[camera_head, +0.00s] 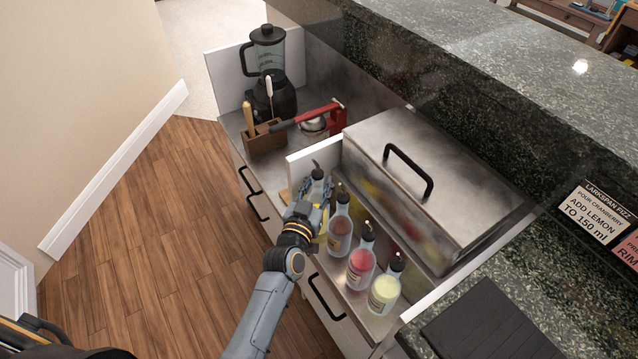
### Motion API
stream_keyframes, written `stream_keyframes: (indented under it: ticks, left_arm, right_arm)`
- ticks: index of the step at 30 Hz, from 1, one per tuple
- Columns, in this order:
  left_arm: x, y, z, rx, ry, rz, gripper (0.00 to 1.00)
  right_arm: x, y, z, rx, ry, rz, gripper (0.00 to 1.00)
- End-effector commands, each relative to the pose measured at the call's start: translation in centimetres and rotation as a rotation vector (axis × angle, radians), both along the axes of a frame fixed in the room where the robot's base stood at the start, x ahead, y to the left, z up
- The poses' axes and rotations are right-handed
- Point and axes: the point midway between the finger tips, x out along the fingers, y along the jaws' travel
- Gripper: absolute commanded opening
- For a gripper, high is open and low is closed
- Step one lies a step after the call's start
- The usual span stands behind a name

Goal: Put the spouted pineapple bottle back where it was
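My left gripper (315,200) is at the far end of the bottle row, with its fingers on both sides of a clear spouted bottle (318,175) and seemingly closed on it. This bottle is upright, with a dark pourer top. The gripper hides most of its body and label, and I cannot tell whether its base touches the ledge. A little yellow shows below the gripper. Beside it stand a brownish-red bottle (340,228), a red bottle (361,262) and a pale yellow bottle (385,290), all spouted. My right gripper is out of view.
A steel bin with a lid and black handle (425,190) stands right behind the bottles. A white panel (308,165) is close by the gripper. A blender (268,60), a wooden holder (265,140) and a red-handled tool (325,112) are farther back. A black mat (490,325) lies on the counter.

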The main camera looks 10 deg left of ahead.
Motion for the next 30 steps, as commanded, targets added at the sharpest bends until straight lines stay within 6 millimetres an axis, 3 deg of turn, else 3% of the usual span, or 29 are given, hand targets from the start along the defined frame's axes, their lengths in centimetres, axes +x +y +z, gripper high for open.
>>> stream_keyframes:
  ticks: [5, 21, 30]
  left_arm:
    - [-0.1, 0.0, 0.4, -0.001, -0.001, 0.0, 0.31]
    - [-10.1, 0.9, 0.6, -0.001, 0.001, -0.001, 0.31]
    - [-12.0, 1.1, 0.9, 0.0, -0.002, -0.001, 0.31]
  right_arm:
    - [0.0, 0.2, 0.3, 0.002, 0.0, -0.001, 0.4]
    - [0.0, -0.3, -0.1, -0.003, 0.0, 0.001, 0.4]
    - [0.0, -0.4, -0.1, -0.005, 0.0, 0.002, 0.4]
